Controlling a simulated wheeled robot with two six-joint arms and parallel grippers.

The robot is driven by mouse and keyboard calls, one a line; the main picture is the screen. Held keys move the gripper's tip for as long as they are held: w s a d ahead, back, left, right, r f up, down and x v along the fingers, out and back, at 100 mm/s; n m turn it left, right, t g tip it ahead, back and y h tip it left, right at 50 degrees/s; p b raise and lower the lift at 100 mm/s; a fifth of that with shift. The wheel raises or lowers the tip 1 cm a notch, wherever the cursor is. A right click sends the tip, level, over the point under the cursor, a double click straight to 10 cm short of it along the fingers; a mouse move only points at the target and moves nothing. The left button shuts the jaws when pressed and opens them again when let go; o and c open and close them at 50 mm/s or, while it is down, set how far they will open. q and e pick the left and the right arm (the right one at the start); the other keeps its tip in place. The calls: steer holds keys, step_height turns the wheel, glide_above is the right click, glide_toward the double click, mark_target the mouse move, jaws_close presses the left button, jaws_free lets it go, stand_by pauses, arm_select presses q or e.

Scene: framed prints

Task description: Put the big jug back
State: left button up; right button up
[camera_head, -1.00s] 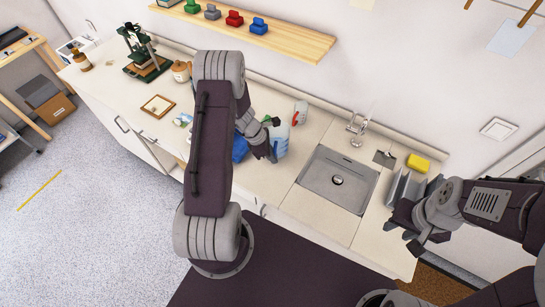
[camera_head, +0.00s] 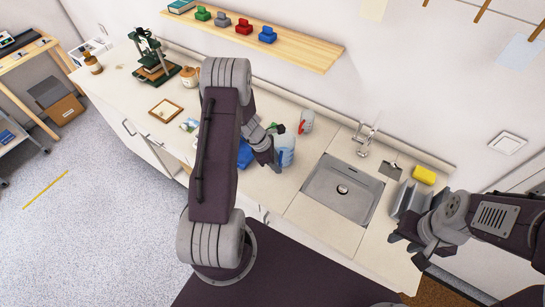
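A pale blue, translucent jug (camera_head: 286,150) stands on the counter left of the sink. A smaller clear jug with a red handle (camera_head: 306,122) stands behind it, near the wall. My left gripper (camera_head: 271,150) is at the left side of the blue jug, its fingers close to or touching it. Whether the fingers are closed on the jug's handle cannot be told. My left forearm hides part of the counter. My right gripper (camera_head: 404,250) is over the counter's right end, in front of the grey rack, with its fingers apart and nothing between them.
The sink (camera_head: 341,190) with its tap (camera_head: 366,140) lies right of the jugs. A grey rack (camera_head: 408,199) and a yellow sponge (camera_head: 424,175) are at the right. A blue item (camera_head: 245,154) is partly hidden by my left arm. A wooden shelf (camera_head: 300,50) hangs above.

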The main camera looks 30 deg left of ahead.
arm_select(q)
steer(key=v, duration=1.1)
steer(key=s+d+r+m+g+y, duration=0.1)
steer(key=s+d+r+m+y, duration=0.15)
steer(key=s+d+m, duration=0.7)
steer(key=s+d+r+m+y, duration=0.15)
steer(key=s+r+m, duration=0.25)
steer(key=m, duration=1)
steer(key=f+b, duration=0.3)
steer(key=w+f+b, duration=0.1)
steer(key=f+b, duration=0.1)
steer(key=shift+f, duration=0.2)
steer(key=shift+d, duration=0.1)
